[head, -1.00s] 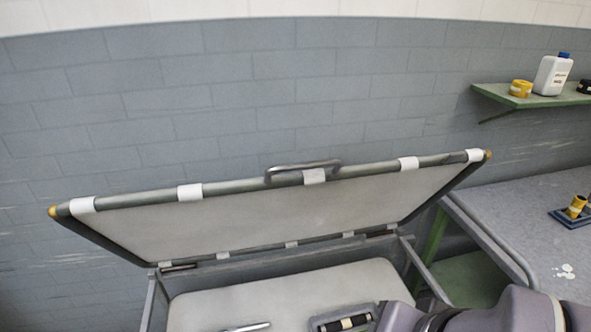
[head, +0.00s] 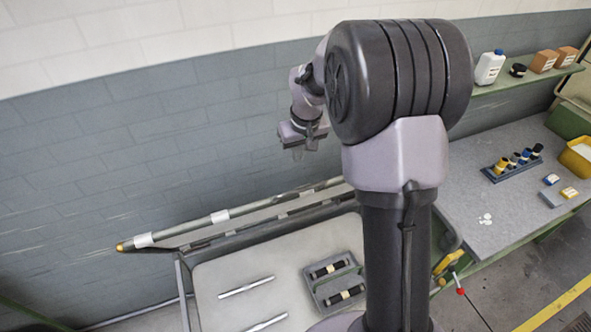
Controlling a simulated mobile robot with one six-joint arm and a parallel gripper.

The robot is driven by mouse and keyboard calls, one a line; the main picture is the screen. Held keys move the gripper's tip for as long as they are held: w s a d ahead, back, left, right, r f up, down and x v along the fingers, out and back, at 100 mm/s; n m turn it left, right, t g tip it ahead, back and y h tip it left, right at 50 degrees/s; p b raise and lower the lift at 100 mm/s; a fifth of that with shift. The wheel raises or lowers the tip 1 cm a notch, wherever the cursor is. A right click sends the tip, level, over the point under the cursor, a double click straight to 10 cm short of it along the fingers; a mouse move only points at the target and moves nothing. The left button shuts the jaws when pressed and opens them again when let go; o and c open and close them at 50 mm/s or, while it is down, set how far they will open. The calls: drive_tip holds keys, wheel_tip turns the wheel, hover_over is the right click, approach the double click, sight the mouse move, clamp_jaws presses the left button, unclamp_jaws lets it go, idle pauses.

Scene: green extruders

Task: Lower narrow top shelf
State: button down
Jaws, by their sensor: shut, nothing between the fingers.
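The narrow top shelf (head: 180,229) is a hinged panel framed by a dark tube with white bands and a yellow end cap. It stands raised along the back of the workbench, against the grey wall, and shows as a thin, foreshortened strip. Its right part is hidden behind my arm, and its handle is not visible. My gripper (head: 303,151) is shut and empty, in the air in front of the wall and above the shelf's right part, apart from it in the picture.
Below the shelf, the pale bench top (head: 222,282) holds metal rods (head: 246,287) and a grey tray (head: 335,284) with dark cylinders. A green wall shelf (head: 520,78) holds a white jug (head: 489,67).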

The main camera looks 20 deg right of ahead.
drive_tip(key=f, duration=0.2)
drive_tip(key=s+f, duration=0.1)
drive_tip(key=f, duration=0.1)
drive_tip(key=s+f+p, duration=0.1)
drive_tip(key=f, duration=0.1)
drive_tip(key=shift+a+f, duration=0.1)
drive_tip(key=shift+f, duration=0.35)
